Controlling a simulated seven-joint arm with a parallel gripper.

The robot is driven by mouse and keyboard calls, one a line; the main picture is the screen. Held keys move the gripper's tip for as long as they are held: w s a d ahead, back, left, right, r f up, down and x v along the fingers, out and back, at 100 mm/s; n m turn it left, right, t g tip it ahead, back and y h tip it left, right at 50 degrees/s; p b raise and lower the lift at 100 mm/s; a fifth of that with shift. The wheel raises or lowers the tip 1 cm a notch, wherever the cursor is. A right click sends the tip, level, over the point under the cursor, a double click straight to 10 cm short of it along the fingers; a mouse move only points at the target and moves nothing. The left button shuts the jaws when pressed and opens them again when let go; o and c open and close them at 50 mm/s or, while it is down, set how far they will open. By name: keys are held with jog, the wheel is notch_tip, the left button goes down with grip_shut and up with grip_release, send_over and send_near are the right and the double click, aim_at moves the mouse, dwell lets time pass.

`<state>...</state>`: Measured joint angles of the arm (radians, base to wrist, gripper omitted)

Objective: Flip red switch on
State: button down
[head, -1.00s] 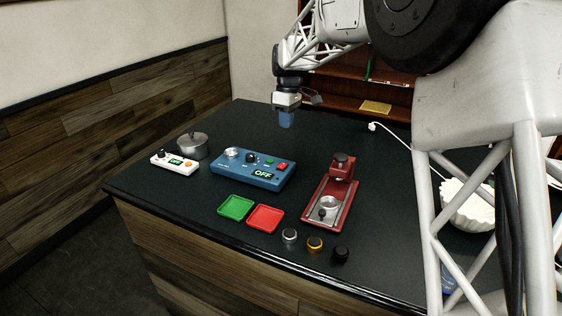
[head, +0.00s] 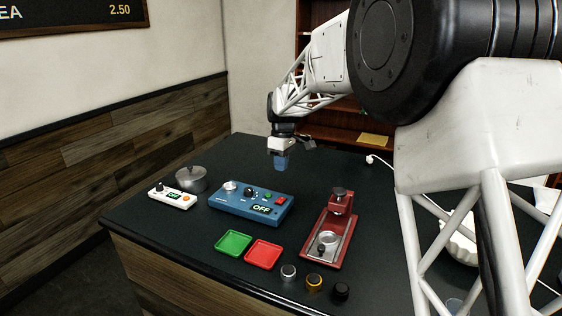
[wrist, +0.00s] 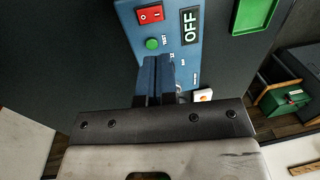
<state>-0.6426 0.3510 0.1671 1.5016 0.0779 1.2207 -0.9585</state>
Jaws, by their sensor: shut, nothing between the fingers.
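The red switch (head: 281,201) sits at the right end of the top of the blue box (head: 236,206). In the wrist view the red switch (wrist: 150,14) shows at the top, beside a green button (wrist: 152,44) and a display (wrist: 190,26) that reads OFF. My gripper (head: 281,165) is above and behind the box in the head view, fingers pointing down, apart from the switch. Its blue fingers (wrist: 160,75) are together and empty, and they cover part of the box in the wrist view.
A white control strip (head: 172,195) and a grey pot (head: 191,179) stand left of the box. Green (head: 233,242) and red (head: 262,254) trays lie in front. A red press (head: 333,228) stands to the right, with several knobs (head: 314,282) near the front edge. The counter behind the box is clear.

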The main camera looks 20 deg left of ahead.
aim_at(281, 200)
jog(key=f, duration=0.3)
jog(key=s+f, duration=0.1)
jog(key=f, duration=0.7)
jog(key=shift+s+f, duration=0.1)
jog(key=shift+s, duration=0.1)
jog(key=shift+f, duration=0.2)
jog(key=shift+w+r, duration=0.1)
jog(key=shift+w, duration=0.05)
jog(key=shift+w+r, duration=0.15)
jog(key=shift+w, duration=0.3)
jog(key=shift+w, duration=0.1)
dwell(0.5)
jog(key=shift+r, duration=0.15)
notch_tip(281, 200, up, 14)
jog(key=s, duration=0.1)
jog(key=shift+s, duration=0.4)
